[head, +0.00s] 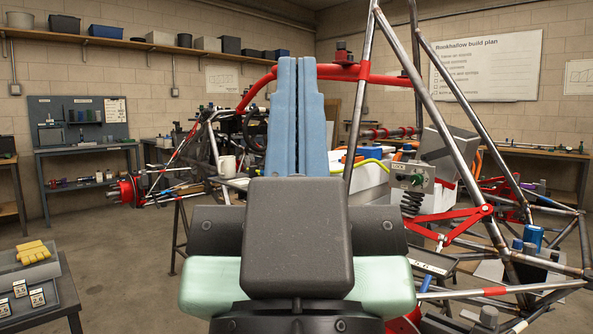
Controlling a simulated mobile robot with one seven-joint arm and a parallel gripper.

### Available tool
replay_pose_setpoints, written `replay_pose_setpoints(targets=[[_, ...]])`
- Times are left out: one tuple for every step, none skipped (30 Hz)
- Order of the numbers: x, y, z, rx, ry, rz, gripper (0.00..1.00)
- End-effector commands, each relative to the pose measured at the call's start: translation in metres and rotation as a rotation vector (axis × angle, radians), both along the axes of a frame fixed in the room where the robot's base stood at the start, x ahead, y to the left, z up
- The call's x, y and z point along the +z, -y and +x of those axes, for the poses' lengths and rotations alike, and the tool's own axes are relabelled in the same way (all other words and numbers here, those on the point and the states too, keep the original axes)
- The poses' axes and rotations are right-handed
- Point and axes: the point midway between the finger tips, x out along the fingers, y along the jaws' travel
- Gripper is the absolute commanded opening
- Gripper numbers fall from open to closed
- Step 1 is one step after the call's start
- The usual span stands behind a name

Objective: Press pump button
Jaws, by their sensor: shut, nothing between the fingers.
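My gripper (297,62) is in the middle of the head view, with its two long blue fingers side by side, pointing away from me. The fingers are shut with a thin dark seam between them, and they hold nothing. To the right of the fingers is a small grey control box (397,184) with a pale label on its front. A round green button (417,180) sits on the box's face, with other small dark controls beside it.
A tube chassis (366,95) with red and bare metal tubes surrounds the box on the right. A red crossbar (338,72) passes behind my fingertips. A dark coil spring (411,203) is just below the box. Open floor (120,245) lies to the left.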

Motion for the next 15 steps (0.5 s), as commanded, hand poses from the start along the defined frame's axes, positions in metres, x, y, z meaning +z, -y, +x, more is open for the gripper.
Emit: replay_pose_setpoints(targets=[[0.018,0.0,0.0,0.0,0.0,0.0,0.0],[0.026,0.0,0.0,0.0,0.0,0.0,0.0],[0.036,0.0,0.0,0.0,0.0,0.0,0.0],[0.045,0.0,0.0,0.0,0.0,0.0,0.0],[0.055,0.0,0.0,0.0,0.001,0.0,0.0],[0.068,0.0,0.0,0.0,0.001,0.0,0.0],[0.079,0.0,0.0,0.0,0.001,0.0,0.0],[0.089,0.0,0.0,0.0,0.001,0.0,0.0],[0.104,0.0,0.0,0.0,0.001,0.0,0.0],[0.115,0.0,0.0,0.001,0.001,-0.001,0.0],[0.126,0.0,0.0,0.001,0.001,-0.001,0.0],[0.14,0.0,0.0,0.001,0.001,-0.001,0.0],[0.15,0.0,0.0,0.001,0.001,0.0,0.0],[0.16,0.0,0.0,0.001,0.001,0.0,0.0],[0.174,0.0,0.0,0.001,0.001,0.0,0.0]])
